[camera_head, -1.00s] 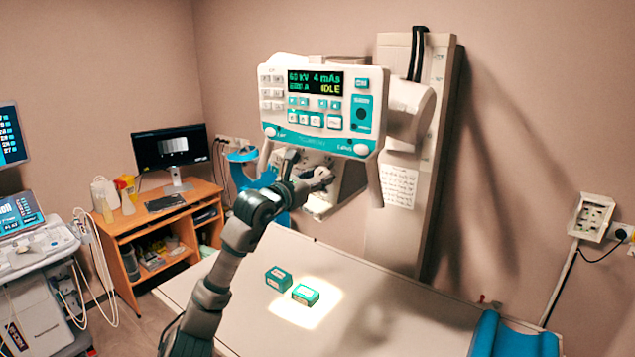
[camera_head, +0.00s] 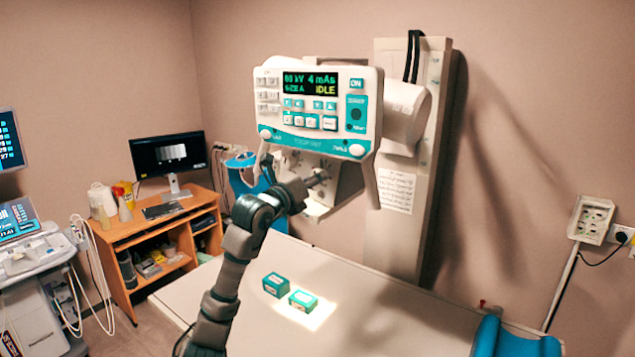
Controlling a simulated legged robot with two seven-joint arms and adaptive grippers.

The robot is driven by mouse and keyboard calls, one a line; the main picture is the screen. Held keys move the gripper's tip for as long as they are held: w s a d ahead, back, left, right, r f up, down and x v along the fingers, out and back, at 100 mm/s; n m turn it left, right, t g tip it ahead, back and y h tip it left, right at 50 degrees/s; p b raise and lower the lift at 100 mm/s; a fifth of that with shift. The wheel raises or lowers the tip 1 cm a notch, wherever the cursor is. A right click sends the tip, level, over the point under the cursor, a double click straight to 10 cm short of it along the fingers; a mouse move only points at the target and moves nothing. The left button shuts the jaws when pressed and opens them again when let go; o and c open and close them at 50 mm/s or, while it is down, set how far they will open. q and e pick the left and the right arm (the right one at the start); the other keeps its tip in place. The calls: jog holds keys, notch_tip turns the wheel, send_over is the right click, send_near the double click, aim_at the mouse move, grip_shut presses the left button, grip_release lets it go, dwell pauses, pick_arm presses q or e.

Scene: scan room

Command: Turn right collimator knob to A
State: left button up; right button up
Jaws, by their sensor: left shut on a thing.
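The collimator (camera_head: 346,190) is a pale box under the control panel (camera_head: 318,108), with small dark markings on its face. My left gripper (camera_head: 318,179) is at the right part of that face, shut on what looks like the right collimator knob. The knob is mostly hidden behind the fingers, so its pointer and the A mark cannot be read. My left wrist covers the lower left of the collimator. My right gripper is not in view.
Two teal boxes (camera_head: 276,285) (camera_head: 303,300) lie on the table (camera_head: 380,318) below, by a bright light patch. A handle (camera_head: 372,185) hangs at the panel's right side. A blue cushion (camera_head: 515,340) lies at lower right. A wooden desk (camera_head: 160,225) stands left.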

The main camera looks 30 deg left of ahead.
pick_arm(q)
jog(key=shift+s+a+r+n, duration=0.15)
jog(key=shift+r+n, duration=0.15)
jog(key=shift+n, duration=0.2)
jog(key=o, duration=1)
jog(key=shift+o, duration=0.7)
jog(key=shift+s+a+f, duration=0.1)
jog(key=shift+s+a, duration=0.05)
jog(key=shift+a+f, duration=0.1)
jog(key=s+a, duration=0.1)
jog(key=s, duration=1)
jog(key=shift+s+a+f, duration=0.2)
jog(key=shift+s+f, duration=0.2)
jog(key=shift+f, duration=0.05)
jog(key=shift+d, duration=0.2)
